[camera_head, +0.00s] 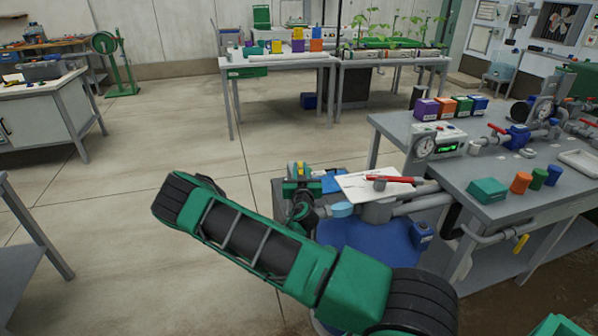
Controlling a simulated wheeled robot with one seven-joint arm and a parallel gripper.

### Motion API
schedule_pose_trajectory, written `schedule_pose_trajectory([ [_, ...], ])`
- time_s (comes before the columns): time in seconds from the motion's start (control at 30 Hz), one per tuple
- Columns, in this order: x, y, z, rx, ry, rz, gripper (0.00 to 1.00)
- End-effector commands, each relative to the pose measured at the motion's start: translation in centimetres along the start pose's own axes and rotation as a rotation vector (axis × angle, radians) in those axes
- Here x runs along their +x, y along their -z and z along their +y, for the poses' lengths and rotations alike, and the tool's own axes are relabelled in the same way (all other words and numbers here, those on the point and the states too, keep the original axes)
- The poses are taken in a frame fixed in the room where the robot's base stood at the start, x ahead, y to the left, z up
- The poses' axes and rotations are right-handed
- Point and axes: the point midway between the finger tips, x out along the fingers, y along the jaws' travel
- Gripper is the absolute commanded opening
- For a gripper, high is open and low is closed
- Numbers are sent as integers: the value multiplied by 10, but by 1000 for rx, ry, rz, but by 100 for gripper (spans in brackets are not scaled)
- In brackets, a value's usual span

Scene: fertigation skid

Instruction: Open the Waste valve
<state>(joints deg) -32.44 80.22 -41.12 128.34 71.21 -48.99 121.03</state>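A valve with a long red lever (395,179) sits on a grey pipe above a blue drum (370,246). Its lever lies roughly level, pointing left and right in the picture. Other red-handled valves (497,129) sit on the pipework of the bench at right, and a yellow handle (521,243) hangs under that bench. I cannot read any label, so I cannot tell which one is the Waste valve. My gripper (299,172) is small in view beyond my green arm, left of the red lever and apart from it. Whether its fingers are open is unclear.
A white sheet (357,186) lies beside the red lever. The right bench (450,170) carries a gauge box (437,141), coloured blocks and cups, and a teal box (487,190). A blue container (422,232) is by the drum. Open floor (180,130) lies at left.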

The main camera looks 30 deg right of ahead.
Motion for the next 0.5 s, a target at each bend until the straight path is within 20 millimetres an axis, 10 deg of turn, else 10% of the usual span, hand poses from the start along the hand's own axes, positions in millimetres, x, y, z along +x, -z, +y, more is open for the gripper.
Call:
schedule_pose_trajectory([
  [0.5,-11,-1,-2,-3,1,-2,33],
])
